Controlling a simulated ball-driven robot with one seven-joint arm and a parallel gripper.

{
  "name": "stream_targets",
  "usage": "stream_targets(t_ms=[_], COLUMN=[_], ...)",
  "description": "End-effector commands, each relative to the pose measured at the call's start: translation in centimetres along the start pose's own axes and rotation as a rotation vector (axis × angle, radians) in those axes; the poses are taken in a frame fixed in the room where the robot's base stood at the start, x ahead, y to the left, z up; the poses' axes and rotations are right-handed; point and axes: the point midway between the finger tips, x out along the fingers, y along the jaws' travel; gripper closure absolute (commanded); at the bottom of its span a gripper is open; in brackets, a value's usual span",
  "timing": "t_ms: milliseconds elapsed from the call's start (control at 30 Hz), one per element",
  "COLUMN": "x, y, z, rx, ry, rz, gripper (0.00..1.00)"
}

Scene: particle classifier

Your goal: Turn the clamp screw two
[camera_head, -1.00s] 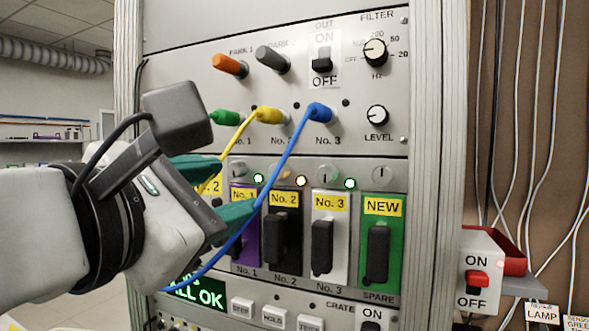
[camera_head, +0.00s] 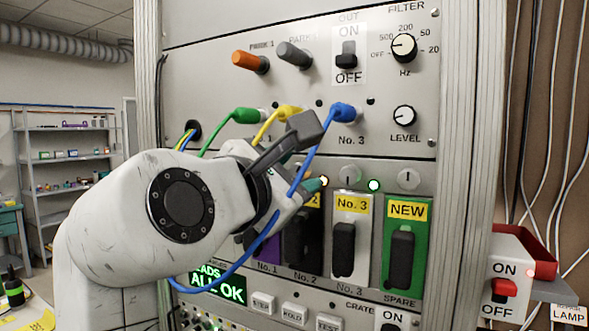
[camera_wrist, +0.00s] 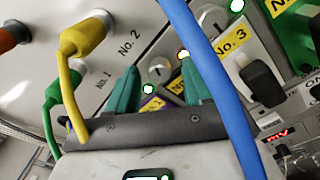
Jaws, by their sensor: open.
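Clamp screw two (camera_wrist: 158,70) is a slotted round screw. In the wrist view it shows between my two teal fingertips. In the head view my gripper (camera_head: 306,178) covers this screw, and the orange lamp (camera_head: 323,180) shows just right of the fingertip. My gripper is open with nothing between its fingers (camera_wrist: 162,76), close to the panel. I cannot tell whether the fingers touch the panel. The black No. 2 module (camera_head: 300,235) sits below, partly hidden.
The blue cable (camera_head: 309,160) hangs in front of my gripper and crosses the wrist view (camera_wrist: 215,80). Yellow (camera_head: 287,113) and green (camera_head: 245,116) plugs sit above. Screw three (camera_head: 349,174), the No. 3 module (camera_head: 345,262) and the green NEW module (camera_head: 404,279) are to the right.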

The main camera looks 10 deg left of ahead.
Motion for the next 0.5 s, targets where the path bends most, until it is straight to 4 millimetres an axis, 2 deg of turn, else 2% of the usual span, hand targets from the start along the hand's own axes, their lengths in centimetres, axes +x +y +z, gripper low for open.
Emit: stream_targets(t_ms=[233,500], x=[0.08,0.06], y=[0.00,0.00], z=[0.00,0.01], rx=[0.000,0.000], ry=[0.000,0.000], rz=[0.000,0.000], gripper=[0.48,0.73])
